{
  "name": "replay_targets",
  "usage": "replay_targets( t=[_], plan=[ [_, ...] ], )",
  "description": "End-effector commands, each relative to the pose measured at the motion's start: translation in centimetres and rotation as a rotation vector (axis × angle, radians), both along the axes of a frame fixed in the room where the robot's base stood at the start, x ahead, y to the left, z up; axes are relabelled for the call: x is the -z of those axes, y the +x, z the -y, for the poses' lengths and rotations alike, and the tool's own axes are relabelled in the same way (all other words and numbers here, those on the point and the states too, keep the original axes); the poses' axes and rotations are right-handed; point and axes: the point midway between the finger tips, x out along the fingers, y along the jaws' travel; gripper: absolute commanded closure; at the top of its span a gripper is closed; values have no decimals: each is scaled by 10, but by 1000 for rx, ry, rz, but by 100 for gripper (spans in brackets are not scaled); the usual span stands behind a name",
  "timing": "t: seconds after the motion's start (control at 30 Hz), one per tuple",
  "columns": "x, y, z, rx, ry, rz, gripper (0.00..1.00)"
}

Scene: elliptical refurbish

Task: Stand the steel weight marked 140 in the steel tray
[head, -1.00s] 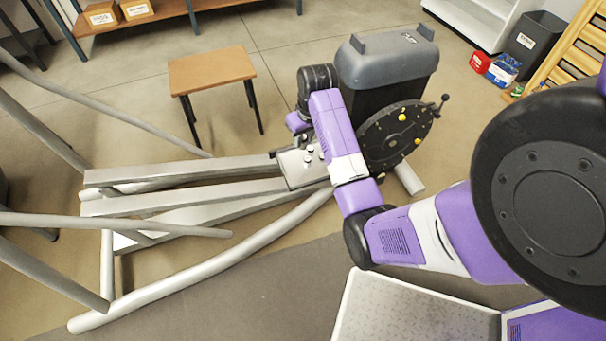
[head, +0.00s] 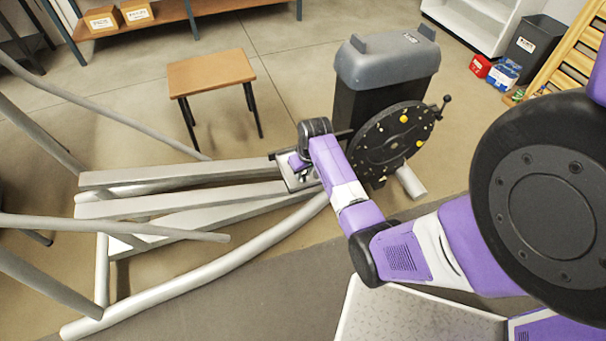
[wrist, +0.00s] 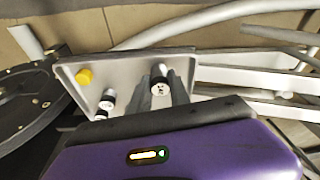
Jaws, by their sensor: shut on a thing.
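The steel tray (head: 283,172) sits on the machine by the dark disc, and my arm covers part of it in the head view. In the wrist view the pale tray (wrist: 128,66) spans the middle. My gripper (wrist: 166,92) is shut on a small steel weight (wrist: 160,76) with a black band and a marked pale end, at the tray's right side. The marks are too small to read, and I cannot tell whether the weight touches the tray. Two similar weights, an upper one (wrist: 108,98) and a lower one (wrist: 101,115), are at the tray's left side.
The black disc (head: 385,150) with yellow knobs stands just right of my wrist. Silver rails (head: 190,172) run left. A wooden stool (head: 212,70) stands behind, with open floor around it.

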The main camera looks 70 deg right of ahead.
Motion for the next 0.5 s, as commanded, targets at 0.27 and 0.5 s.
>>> replay_targets(
  t=[0.27,0.5],
  plan=[
    [3,0,0,0,-1,2,100],
    [4,0,0,0,-1,1,55]
  ],
)
